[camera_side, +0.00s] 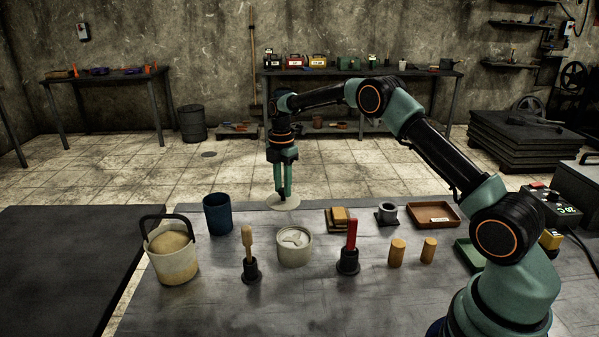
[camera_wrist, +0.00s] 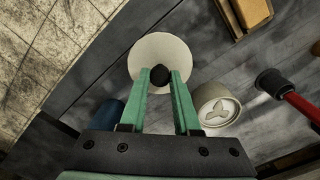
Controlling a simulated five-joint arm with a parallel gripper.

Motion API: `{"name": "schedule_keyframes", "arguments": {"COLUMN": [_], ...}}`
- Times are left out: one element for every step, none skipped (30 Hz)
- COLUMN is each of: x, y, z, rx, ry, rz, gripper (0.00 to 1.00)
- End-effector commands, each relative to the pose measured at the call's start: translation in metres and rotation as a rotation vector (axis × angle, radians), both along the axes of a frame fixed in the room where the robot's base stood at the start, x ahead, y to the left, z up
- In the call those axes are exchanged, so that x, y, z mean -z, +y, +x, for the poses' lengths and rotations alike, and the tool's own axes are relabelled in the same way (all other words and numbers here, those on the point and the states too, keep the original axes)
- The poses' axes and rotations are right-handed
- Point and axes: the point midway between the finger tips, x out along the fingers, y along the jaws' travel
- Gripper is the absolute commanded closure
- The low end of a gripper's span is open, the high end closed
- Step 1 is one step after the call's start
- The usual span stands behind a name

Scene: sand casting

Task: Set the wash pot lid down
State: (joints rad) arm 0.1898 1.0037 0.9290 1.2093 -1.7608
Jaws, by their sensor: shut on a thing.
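The wash pot lid (camera_side: 283,203) is a pale round disc with a small dark knob. It also shows in the wrist view (camera_wrist: 158,48), top centre. My gripper (camera_side: 284,192) is shut on the dark knob (camera_wrist: 160,75), with its fingers pointing down. The lid looks about level, at the back edge of the grey table (camera_side: 220,290). I cannot tell whether it touches the table or hangs just above it. A dark blue cup (camera_side: 217,214) stands to its left; I cannot tell which vessel is the wash pot.
A pale round mould (camera_side: 295,247) with a three-lobed hollow stands in front of the lid. Nearby are a handled bucket of sand (camera_side: 171,258), a wooden-handled tool (camera_side: 248,248), a red-handled tool (camera_side: 350,240) and wooden blocks (camera_side: 341,218). The table's front left is clear.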

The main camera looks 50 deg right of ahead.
Motion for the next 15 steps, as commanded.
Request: {"name": "schedule_keyframes", "arguments": {"x": [0.005, 0.007, 0.008, 0.01, 0.011, 0.014, 0.017, 0.021, 0.026, 0.031, 0.036, 0.042, 0.046, 0.048, 0.051], "y": [0.0, 0.0, 0.0, 0.0, 0.0, 0.0, 0.0, 0.0, 0.0, 0.0, 0.0, 0.0, 0.0, 0.0, 0.0], "z": [0.0, 0.0, 0.0, 0.0, 0.0, 0.0, 0.0, -0.001, -0.001, 0.0, -0.001, -0.001, 0.0, 0.0, 0.0], "rx": [0.0, 0.0, 0.0, 0.0, 0.0, 0.0, 0.0, 0.0, 0.0, 0.0, 0.0, 0.0, 0.0, 0.0, 0.0], "ry": [0.002, 0.001, 0.0, -0.001, 0.0, 0.0, 0.002, 0.003, 0.002, 0.002, 0.003, 0.003, 0.002, 0.002, 0.001], "rz": [0.0, 0.0, 0.0, 0.0, 0.0, 0.0, 0.0, 0.0, 0.0, 0.0, 0.001, 0.001, 0.0, 0.0, 0.0], "gripper": [1.0, 1.0, 1.0, 1.0, 1.0, 1.0, 1.0, 1.0, 1.0, 1.0, 1.0, 1.0, 1.0, 1.0, 1.0]}}
